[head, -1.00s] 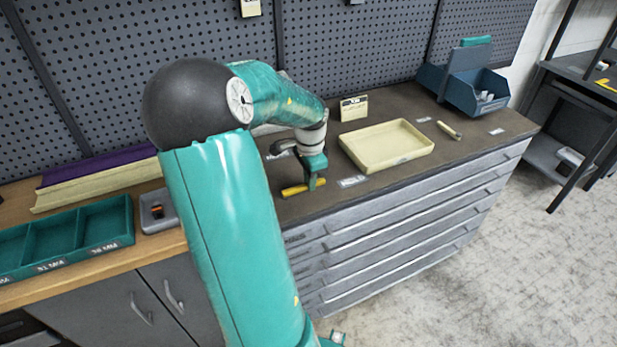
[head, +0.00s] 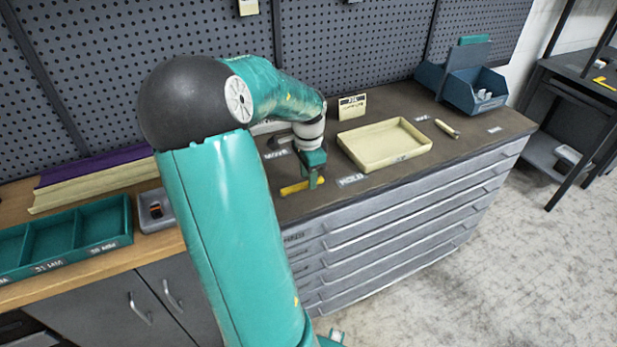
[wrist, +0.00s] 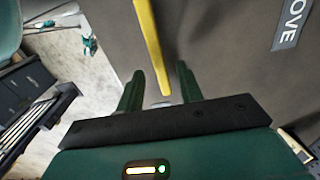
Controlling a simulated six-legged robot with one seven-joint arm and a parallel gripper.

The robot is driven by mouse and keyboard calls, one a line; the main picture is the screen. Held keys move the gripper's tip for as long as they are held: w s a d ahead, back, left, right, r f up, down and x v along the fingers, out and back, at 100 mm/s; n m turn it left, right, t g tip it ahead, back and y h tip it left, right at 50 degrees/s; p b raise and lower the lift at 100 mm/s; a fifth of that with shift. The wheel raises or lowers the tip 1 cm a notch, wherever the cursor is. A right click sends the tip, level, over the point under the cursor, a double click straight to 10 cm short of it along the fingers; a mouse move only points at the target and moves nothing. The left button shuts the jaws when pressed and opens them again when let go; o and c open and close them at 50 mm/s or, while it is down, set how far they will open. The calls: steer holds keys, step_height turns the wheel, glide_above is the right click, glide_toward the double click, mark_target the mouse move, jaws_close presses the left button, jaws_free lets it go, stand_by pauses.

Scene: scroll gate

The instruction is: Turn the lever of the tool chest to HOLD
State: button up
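The lever is a yellow bar (head: 292,188) lying low over the brown top of the tool chest (head: 440,160). In the wrist view the yellow bar (wrist: 148,40) runs from the top edge down to between my fingertips. My gripper (head: 313,181) points down at the lever's right part. In the wrist view my gripper (wrist: 160,82) is open, its two green fingers apart on either side of the bar, with gaps visible. Whether a finger touches it I cannot tell. A HOLD label (head: 351,180) lies right of the gripper. A MOVE label (head: 276,154) lies behind it.
A cream tray (head: 385,160) stands just right of the gripper. A small cream sign (head: 352,107) and a blue bin (head: 475,90) stand farther back. Teal compartment trays (head: 65,238) lie on the wooden bench at left. Pegboard closes off the back.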

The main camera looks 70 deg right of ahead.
step_height(320, 180, up, 13)
steer(key=shift+f, duration=0.2)
stand_by(0.6)
steer(key=w+a+r+n+t, duration=0.1)
steer(key=w+a+n+t, duration=0.1)
steer(key=w+a+n, duration=0.7)
steer(key=w+a+r+n+t, duration=0.1)
steer(key=w+a+n, duration=0.4)
steer(key=a, duration=0.8)
steer(key=s+a+n+t, duration=0.2)
steer(key=a+n, duration=1.1)
steer(key=a, duration=1.2)
steer(key=shift+r+t, duration=0.3)
steer(key=shift+r, duration=0.05)
steer(key=shift+d, duration=0.1)
